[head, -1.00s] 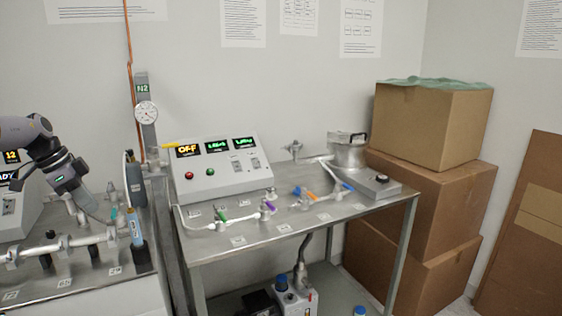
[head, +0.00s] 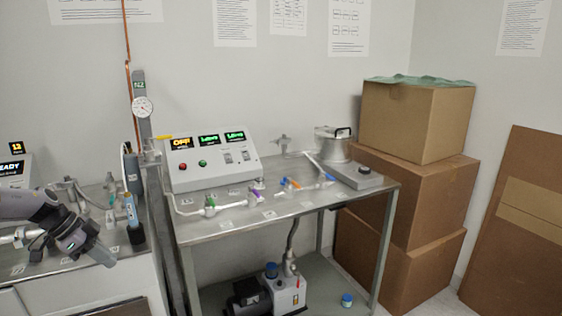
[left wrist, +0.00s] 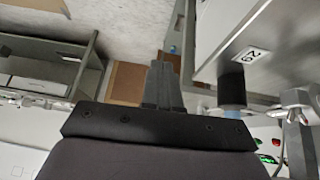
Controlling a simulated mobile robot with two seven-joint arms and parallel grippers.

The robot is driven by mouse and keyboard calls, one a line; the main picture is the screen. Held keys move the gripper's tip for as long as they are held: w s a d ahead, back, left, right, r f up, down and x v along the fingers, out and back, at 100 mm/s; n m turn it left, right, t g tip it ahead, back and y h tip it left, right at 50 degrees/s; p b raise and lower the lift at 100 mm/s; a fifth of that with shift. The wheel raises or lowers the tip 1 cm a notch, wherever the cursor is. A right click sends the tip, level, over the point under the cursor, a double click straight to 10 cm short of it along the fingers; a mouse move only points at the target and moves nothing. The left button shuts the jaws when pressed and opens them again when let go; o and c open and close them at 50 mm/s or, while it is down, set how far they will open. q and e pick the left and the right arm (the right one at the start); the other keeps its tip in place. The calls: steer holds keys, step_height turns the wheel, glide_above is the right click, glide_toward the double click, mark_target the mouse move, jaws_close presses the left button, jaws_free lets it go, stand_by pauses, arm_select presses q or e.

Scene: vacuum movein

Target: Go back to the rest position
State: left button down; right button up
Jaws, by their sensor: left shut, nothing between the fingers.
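My left gripper (head: 106,258) comes in from the left in the head view, pointing down and to the right. It is at the front edge of the left bench (head: 60,285), in front of the valves there. In the left wrist view its fingers (left wrist: 164,80) are together with nothing between them. My right gripper is in neither view.
A control box (head: 215,165) showing OFF, a metal pot (head: 332,146) and valves stand on the steel table (head: 240,222). A pump (head: 288,290) sits on its lower shelf. Stacked cardboard boxes (head: 410,185) stand right. A blue-labelled bottle (head: 131,210) stands on the left bench.

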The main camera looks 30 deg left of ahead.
arm_select(q)
steer(key=s+d+f+t+h, duration=0.1)
steer(key=s+d+f+t, duration=0.1)
steer(key=d+f, duration=0.95)
steer(key=s+d+f+t, duration=0.1)
steer(key=d+f+t, duration=0.2)
steer(key=d+f, duration=0.8)
steer(key=s+d+r+n+y, duration=0.1)
steer(key=d+n, duration=0.3)
steer(key=d, duration=2.1)
steer(key=shift+s+r+y, duration=0.15)
steer(key=shift+r+y, duration=0.5)
steer(key=shift+y, duration=0.15)
